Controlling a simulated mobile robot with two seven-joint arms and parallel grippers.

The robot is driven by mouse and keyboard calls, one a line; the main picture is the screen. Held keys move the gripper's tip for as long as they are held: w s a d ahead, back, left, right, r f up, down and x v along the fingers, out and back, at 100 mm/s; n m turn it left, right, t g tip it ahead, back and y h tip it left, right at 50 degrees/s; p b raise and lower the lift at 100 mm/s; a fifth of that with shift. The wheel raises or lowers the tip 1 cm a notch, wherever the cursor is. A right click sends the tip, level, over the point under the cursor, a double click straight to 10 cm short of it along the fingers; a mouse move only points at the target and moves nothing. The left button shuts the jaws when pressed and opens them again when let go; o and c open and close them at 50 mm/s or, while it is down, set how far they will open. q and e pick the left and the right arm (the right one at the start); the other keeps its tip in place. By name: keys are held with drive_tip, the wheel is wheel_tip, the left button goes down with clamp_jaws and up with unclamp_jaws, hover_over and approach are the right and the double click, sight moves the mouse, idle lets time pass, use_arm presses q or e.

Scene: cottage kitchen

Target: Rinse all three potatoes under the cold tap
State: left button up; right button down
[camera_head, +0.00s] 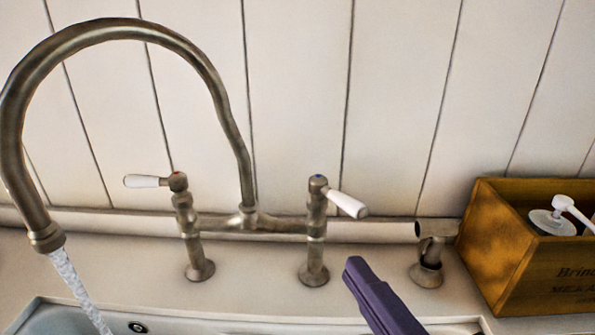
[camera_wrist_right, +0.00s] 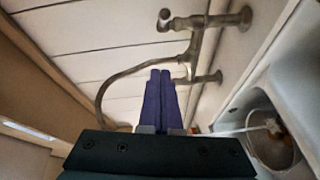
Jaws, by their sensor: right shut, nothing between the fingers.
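Water (camera_head: 78,290) runs from the curved spout (camera_head: 45,236) in the head view. The cold tap, marked blue, has a white lever (camera_head: 347,204) angled toward lower right. The hot tap, marked red, has its white lever (camera_head: 143,181) pointing left. My right gripper (camera_head: 354,265) is shut and empty, its purple fingers just below and right of the cold lever, apart from it in the head view. The fingers also show in the right wrist view (camera_wrist_right: 160,73). There, a brownish thing (camera_wrist_right: 277,132) sits in a round vessel in the sink; I cannot tell whether it is a potato.
The sink (camera_head: 170,325) edge shows at the bottom. A metal fitting (camera_head: 428,270) stands right of the cold tap. A wooden box (camera_head: 497,245) with a white pump-top bottle (camera_head: 553,222) stands on the right. The plank wall is close behind.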

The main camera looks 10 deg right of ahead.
approach(334, 197)
drive_tip(key=w+a, duration=0.4)
drive_tip(key=a, duration=0.1)
use_arm(q)
drive_tip(key=shift+a+r+p, duration=0.2)
drive_tip(key=shift+r+p, duration=0.25)
drive_tip(key=shift+p, duration=0.05)
use_arm(e)
drive_tip(key=shift+w+d, duration=0.25)
drive_tip(key=shift+d, duration=0.6)
drive_tip(key=shift+w+d, duration=0.25)
drive_tip(key=shift+d, duration=0.65)
use_arm(q)
drive_tip(key=shift+d, duration=0.1)
use_arm(e)
drive_tip(key=shift+d, duration=0.1)
use_arm(q)
drive_tip(key=shift+s+r, duration=0.1)
drive_tip(key=shift+s, duration=0.1)
use_arm(e)
drive_tip(key=shift+d+n+y, duration=0.2)
drive_tip(key=shift+n+y, duration=0.2)
drive_tip(key=shift+y, duration=0.1)
